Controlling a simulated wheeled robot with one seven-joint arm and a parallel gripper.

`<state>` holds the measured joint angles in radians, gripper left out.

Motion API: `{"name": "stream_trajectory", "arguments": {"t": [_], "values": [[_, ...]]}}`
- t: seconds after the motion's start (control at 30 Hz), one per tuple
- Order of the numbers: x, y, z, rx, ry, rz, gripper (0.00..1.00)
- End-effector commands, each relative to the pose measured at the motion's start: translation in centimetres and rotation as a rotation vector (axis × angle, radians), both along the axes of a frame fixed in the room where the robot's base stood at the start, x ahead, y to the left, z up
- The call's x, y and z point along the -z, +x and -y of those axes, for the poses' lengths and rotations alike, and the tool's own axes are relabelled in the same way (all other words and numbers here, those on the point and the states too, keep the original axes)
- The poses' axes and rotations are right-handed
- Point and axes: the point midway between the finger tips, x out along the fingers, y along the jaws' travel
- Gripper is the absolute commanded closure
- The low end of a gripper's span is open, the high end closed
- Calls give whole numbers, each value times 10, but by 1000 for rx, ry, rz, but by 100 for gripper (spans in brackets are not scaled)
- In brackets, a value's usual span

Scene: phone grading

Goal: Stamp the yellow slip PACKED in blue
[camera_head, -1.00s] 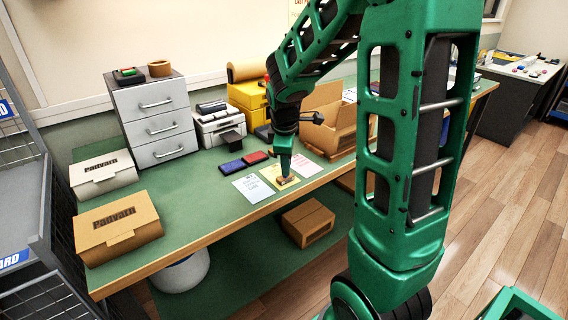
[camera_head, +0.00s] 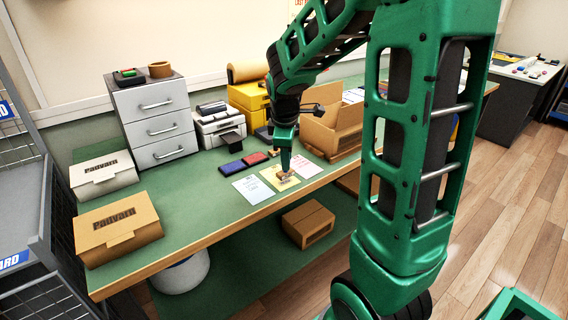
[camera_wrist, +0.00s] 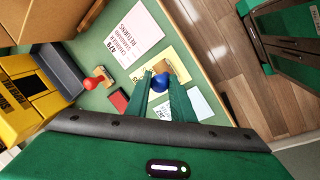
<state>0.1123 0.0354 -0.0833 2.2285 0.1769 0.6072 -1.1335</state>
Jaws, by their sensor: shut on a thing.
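My gripper (camera_head: 286,168) points down over the yellow slip (camera_head: 268,173), shut on a stamp with a blue knob (camera_wrist: 159,82). The stamp's wooden base (camera_head: 283,175) shows just above or at the slip in the head view; I cannot tell whether it touches. The yellow slip also shows in the wrist view (camera_wrist: 174,62), partly hidden by the stamp and fingers. The blue ink pad (camera_head: 230,168) and red ink pad (camera_head: 255,158) lie behind and left of the slip. Any print under the stamp cannot be read.
A light blue slip (camera_head: 247,189) lies left of the yellow one, a white slip (camera_head: 309,167) right. A red-handled stamp (camera_wrist: 92,83) stands beside the red pad. An open carton (camera_head: 330,140) is at the back right. The table's front edge is close.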

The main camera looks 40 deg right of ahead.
Motion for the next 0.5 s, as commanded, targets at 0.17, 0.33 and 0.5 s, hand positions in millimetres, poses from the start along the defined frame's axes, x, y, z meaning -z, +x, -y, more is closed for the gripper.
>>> {"name": "stream_trajectory", "arguments": {"t": [0.17,0.33,0.5], "values": [[-13,1,0,0,-1,2,93],[-25,0,0,0,0,1,93],[-36,1,0,1,0,2,93]]}}
